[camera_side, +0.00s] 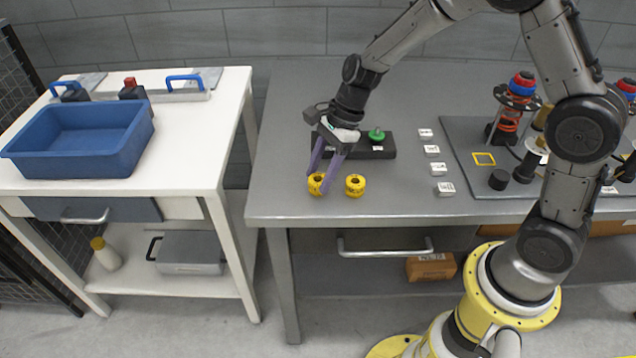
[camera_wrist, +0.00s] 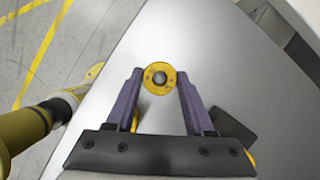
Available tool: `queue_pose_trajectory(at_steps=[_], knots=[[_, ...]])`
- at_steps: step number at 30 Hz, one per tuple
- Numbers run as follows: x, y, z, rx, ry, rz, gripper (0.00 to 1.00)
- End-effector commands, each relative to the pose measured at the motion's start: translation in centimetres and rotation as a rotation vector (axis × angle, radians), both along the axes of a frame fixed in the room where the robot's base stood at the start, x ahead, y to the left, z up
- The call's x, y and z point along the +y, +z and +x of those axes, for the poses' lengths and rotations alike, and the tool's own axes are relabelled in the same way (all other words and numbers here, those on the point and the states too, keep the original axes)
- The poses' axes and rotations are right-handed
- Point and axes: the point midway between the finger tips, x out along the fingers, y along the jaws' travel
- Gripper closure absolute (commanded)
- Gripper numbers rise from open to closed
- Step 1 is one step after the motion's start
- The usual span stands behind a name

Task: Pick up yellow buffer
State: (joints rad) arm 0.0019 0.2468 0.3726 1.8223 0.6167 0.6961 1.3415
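Two yellow buffers sit on the grey table in the side view: a left yellow buffer (camera_side: 317,185) and a right yellow buffer (camera_side: 355,185). My gripper (camera_side: 325,175) points down at the left one, its purple fingers spread around it. In the wrist view, a round yellow buffer (camera_wrist: 149,78) with a dark centre lies between the fingertips of my gripper (camera_wrist: 160,75). Narrow gaps show on both sides, so the gripper looks open. Another yellow piece (camera_wrist: 136,121) is mostly hidden behind the left finger.
A black block (camera_side: 379,151) with a green part (camera_side: 376,134) stands just behind the buffers. Several white labelled pieces (camera_side: 432,151) lie to the right, before a grey plate (camera_side: 460,130) with parts. A blue bin (camera_side: 125,150) stands on the white bench at left.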

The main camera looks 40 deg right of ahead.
Motion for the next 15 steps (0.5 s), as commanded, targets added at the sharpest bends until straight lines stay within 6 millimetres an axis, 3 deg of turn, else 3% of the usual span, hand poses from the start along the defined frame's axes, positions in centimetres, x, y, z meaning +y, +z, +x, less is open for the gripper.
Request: queue_pose_trajectory(at_steps=[1,8,15], knots=[[0.0,0.02,0.01,0.0,0.0,0.0,0.58],[0.0,0.03,0.01,0.0,0.0,0.0,0.99],[-0.01,0.06,0.02,-0.001,0.0,0.0,1.0]])
